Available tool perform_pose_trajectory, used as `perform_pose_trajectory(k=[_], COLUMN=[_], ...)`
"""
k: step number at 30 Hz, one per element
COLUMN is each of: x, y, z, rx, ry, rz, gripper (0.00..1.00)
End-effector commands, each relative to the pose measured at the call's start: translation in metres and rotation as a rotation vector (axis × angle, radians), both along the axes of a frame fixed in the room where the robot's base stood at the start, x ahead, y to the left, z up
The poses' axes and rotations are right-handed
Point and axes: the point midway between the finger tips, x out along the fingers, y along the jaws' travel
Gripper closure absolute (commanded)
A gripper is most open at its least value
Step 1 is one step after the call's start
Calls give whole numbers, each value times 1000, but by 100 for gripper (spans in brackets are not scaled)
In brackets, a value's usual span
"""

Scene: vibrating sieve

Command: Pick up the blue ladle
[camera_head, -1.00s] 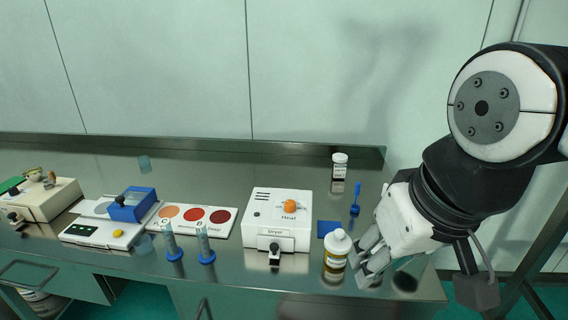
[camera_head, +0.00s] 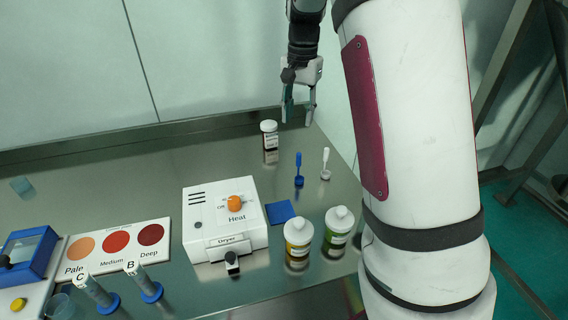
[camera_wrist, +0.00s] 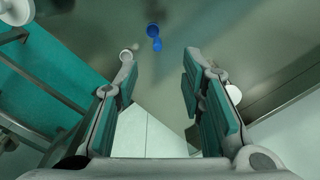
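The blue ladle (camera_head: 299,172) stands upright on its round blue foot on the steel table, right of the dryer and in front of a white-capped bottle. It also shows small near the top middle of the wrist view (camera_wrist: 155,36), beyond my fingertips. My gripper (camera_head: 298,112) hangs above the back edge of the table, fingers pointing down, higher than the ladle and apart from it. In the wrist view (camera_wrist: 160,62) its two fingers are spread wide with nothing between them.
A white ladle (camera_head: 325,165) stands close to the right of the blue one. The white-capped bottle (camera_head: 269,136) stands behind. The dryer (camera_head: 222,218), a blue square pad (camera_head: 280,212), a yellow bottle (camera_head: 298,240) and a green bottle (camera_head: 337,230) are in front.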

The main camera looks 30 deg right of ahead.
Motion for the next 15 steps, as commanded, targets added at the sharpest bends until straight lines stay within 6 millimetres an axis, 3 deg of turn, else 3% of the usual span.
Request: perform_pose_trajectory(k=[8, 15], x=[14, 13], y=[-12, -13], z=[-26, -70], rx=[-21, -21], ry=[27, 29], rz=[-52, -52], gripper=[64, 64])
